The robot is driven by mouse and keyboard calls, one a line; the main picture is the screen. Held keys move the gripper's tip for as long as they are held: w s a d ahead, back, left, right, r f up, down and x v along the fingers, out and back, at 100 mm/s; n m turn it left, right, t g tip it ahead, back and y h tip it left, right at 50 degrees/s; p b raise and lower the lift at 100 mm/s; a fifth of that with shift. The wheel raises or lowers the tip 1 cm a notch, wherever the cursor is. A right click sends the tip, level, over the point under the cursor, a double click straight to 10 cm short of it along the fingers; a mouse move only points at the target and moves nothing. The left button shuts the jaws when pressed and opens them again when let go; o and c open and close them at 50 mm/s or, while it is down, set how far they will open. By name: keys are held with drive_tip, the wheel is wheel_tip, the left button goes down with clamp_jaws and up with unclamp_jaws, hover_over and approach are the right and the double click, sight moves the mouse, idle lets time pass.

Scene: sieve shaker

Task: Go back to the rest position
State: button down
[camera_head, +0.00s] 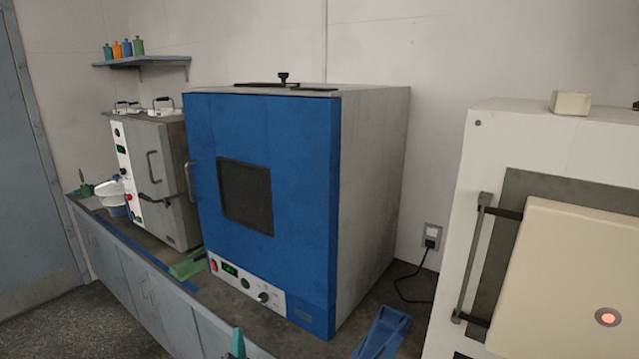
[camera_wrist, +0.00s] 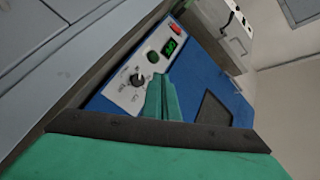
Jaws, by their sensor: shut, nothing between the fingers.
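My gripper (camera_wrist: 162,90) shows in the wrist view as green fingers pressed together, with nothing between them. Its green fingertips also show in the head view (camera_head: 238,342) at the bottom edge, in front of the blue oven (camera_head: 290,180). The rest of my arm is below the head view. The oven's door is shut, and its control panel (camera_head: 245,284) has a lit green display. In the wrist view the same panel (camera_wrist: 150,67) appears tilted beyond the fingers; I cannot tell the exact gap.
The bench (camera_head: 125,237) carries a grey cabinet (camera_head: 175,180) at the left, a green holder (camera_head: 188,265) beside the oven and a blue holder (camera_head: 383,333) at the front right. A cream furnace (camera_head: 575,270) stands at the right. Floor (camera_head: 75,320) shows clear at lower left.

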drive_tip(key=s+d+f+n+h, duration=0.1)
drive_tip(key=s+d+f+n, duration=0.35)
drive_tip(key=s+d, duration=0.8)
drive_tip(key=s+d+f+n+h, duration=0.1)
drive_tip(key=s+d+f, duration=0.75)
drive_tip(key=s, duration=0.75)
drive_tip(key=s+d+r+n, duration=0.1)
drive_tip(key=s+r, duration=0.3)
drive_tip(key=s, duration=0.5)
drive_tip(key=s+r+g+h, duration=0.1)
drive_tip(key=s+r, duration=0.2)
drive_tip(key=s, duration=0.7)
drive_tip(key=s+d+r+n+h, duration=0.1)
drive_tip(key=s+r, duration=0.3)
drive_tip(key=s, duration=0.5)
drive_tip(key=shift+s+d+r+n+g, duration=0.3)
drive_tip(key=shift+s+n+g, duration=0.05)
drive_tip(key=shift+s+g, duration=0.05)
